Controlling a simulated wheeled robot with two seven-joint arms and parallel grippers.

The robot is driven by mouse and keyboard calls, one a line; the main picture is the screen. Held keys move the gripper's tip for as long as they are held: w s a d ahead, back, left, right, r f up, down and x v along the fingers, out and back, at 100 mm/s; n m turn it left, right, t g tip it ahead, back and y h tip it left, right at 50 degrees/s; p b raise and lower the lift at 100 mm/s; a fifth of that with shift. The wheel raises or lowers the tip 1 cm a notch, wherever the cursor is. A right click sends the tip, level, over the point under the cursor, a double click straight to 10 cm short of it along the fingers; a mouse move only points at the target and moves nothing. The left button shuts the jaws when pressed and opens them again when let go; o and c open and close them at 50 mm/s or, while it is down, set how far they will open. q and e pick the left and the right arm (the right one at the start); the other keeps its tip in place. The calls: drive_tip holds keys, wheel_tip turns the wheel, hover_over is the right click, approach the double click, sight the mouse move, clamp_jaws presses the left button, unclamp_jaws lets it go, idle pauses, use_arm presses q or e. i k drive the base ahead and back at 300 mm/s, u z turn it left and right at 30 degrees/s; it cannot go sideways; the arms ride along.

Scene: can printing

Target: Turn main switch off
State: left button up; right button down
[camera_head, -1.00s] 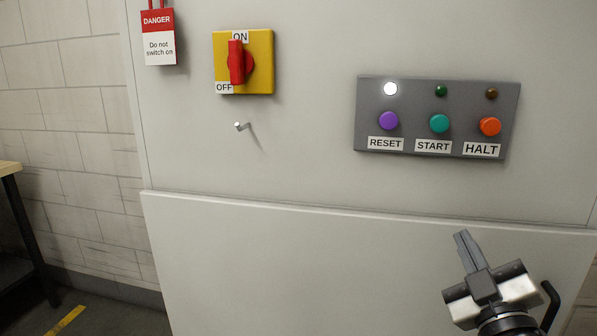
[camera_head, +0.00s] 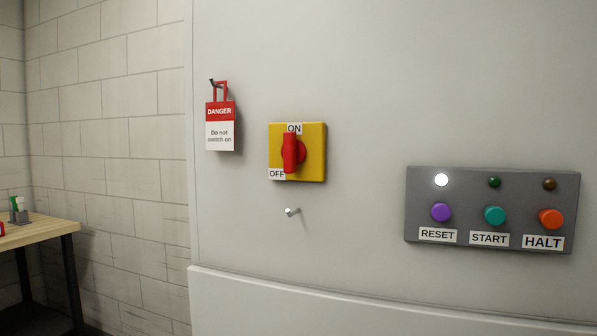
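The main switch (camera_head: 311,165) is a yellow square plate on the pale cabinet front, left of the picture's middle. Its red rotary handle (camera_head: 290,153) stands upright and points up to the ON label (camera_head: 294,129). The OFF label (camera_head: 277,174) is at the plate's lower left corner. Neither of my grippers shows in the head view now, so nothing touches the switch in this view.
A red and white DANGER tag (camera_head: 220,128) hangs on a hook left of the switch. A bare peg (camera_head: 291,212) sticks out below it. A grey button panel (camera_head: 420,190) is at the right, its white lamp lit. A wooden table (camera_head: 45,231) stands at the left.

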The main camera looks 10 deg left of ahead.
sight(294, 152)
drive_tip(key=k, duration=1.25)
drive_tip(key=u, duration=0.9)
drive_tip(key=i, duration=1.7)
drive_tip(key=z, duration=0.8)
